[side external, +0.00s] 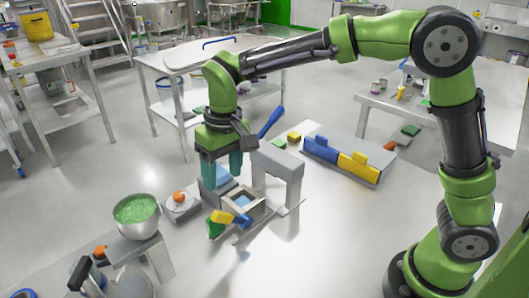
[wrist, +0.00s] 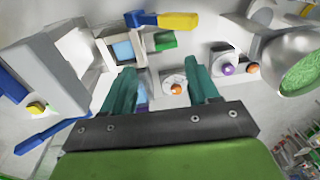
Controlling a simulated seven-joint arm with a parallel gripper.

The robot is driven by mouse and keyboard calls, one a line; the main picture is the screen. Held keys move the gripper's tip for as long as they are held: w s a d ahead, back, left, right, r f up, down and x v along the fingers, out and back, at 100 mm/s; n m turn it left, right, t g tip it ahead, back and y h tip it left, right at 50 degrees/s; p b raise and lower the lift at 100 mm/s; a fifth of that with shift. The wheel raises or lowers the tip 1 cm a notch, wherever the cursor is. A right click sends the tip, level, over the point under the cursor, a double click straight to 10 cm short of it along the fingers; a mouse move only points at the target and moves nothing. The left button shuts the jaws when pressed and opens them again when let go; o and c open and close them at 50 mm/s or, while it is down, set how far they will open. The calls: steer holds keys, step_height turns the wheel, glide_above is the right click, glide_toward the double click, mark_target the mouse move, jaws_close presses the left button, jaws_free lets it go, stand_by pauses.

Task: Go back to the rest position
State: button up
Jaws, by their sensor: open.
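My gripper (side external: 222,178) hangs down over the white work table, with its teal fingers apart. In the wrist view my gripper (wrist: 163,74) is open, with nothing held between the fingers. A small grey open-topped frame with a blue inside (side external: 243,204) sits just below and to the right of the fingers; it also shows in the wrist view (wrist: 123,48). A grey arch (side external: 278,160) stands close to the right of my gripper. A small device with an orange knob (side external: 179,197) is to the left, and one such knob shows beyond the fingertips in the wrist view (wrist: 177,89).
A metal bowl of green granules (side external: 137,213) stands at the left. A blue-and-yellow piece (side external: 228,217) lies in front of the frame. A blue-handled tool (side external: 270,122) rises behind the arch. Blue and yellow blocks (side external: 340,158) stand right. The table's front middle is clear.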

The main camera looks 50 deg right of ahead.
steer(key=s+d+r+m+t, duration=0.2)
steer(key=s+d+r+t, duration=0.1)
steer(key=s+d, duration=0.4)
steer(key=s+d+r+m+t+y, duration=0.1)
steer(key=s+d+r+m+t, duration=0.1)
steer(key=s+d, duration=0.5)
steer(key=s+r+t, duration=0.1)
steer(key=s, duration=0.2)
steer(key=shift+s+d+t, duration=0.2)
steer(key=shift+d+t, duration=0.1)
